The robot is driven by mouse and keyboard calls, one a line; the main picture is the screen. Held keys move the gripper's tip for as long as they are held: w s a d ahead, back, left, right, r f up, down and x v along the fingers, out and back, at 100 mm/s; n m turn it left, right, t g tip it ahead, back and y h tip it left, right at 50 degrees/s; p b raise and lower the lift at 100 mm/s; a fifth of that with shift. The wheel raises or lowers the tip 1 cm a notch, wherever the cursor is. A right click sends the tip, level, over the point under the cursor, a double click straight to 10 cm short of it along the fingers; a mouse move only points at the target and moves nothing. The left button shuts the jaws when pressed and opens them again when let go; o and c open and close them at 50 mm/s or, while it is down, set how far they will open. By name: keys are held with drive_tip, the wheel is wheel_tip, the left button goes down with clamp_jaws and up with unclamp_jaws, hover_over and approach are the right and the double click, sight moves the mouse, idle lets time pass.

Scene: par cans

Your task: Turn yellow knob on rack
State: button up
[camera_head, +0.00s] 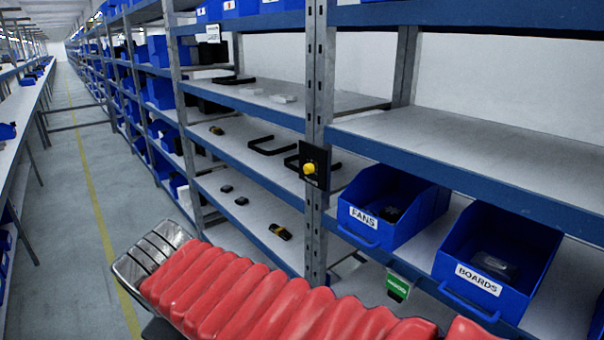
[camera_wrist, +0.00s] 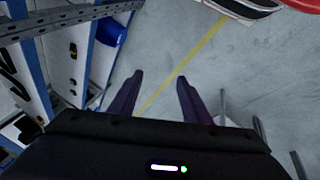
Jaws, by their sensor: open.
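The yellow knob (camera_head: 309,168) sits on a black plate (camera_head: 315,158) fixed to a grey rack upright (camera_head: 318,70), near the middle of the head view. I cannot make out the knob in the wrist view. My gripper (camera_wrist: 158,78) shows in the wrist view with its two dark fingers apart and nothing between them. It is over the grey aisle floor, with the rack to its left and clear of it. In the head view my gripper is not visible.
Shelves (camera_head: 470,150) run along the right. Blue bins marked FANS (camera_head: 362,240) and BOARDS (camera_head: 470,310) stand right of the upright. A green-labelled item (camera_head: 398,287) is below. A long bench (camera_head: 20,120) lines the left; the aisle (camera_head: 75,200) between is clear.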

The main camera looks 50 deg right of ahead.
sight(306, 171)
drive_tip(key=w+d+r+n+g+h, duration=0.2)
drive_tip(key=w+d+n+h, duration=0.2)
drive_tip(key=w+d, duration=0.3)
drive_tip(key=w+d+r+n+g+h, duration=0.1)
drive_tip(key=w+d+n+h, duration=0.3)
drive_tip(key=d, duration=1.3)
drive_tip(key=w+d+r+n+g+h, duration=0.2)
drive_tip(key=w+d+h, duration=0.4)
drive_tip(key=w+d, duration=0.3)
drive_tip(key=d+n+g, duration=0.1)
drive_tip(key=d+n, duration=0.1)
drive_tip(key=d, duration=0.1)
drive_tip(key=shift+w+d+r+n+h, duration=0.3)
drive_tip(key=shift+w+n+h, duration=0.1)
drive_tip(key=d, duration=0.4)
drive_tip(key=s+d, duration=0.1)
drive_tip(key=d, duration=0.4)
drive_tip(key=s+d, duration=0.1)
drive_tip(key=d, duration=0.3)
drive_tip(key=shift+s+d, duration=0.1)
drive_tip(key=shift+d, duration=0.25)
drive_tip(key=shift+c, duration=0.6)
drive_tip(key=c, duration=0.9)
drive_tip(key=shift+s+d, duration=0.2)
drive_tip(key=shift+d, duration=0.05)
drive_tip(key=shift+w+a, duration=0.15)
drive_tip(key=shift+a, duration=0.05)
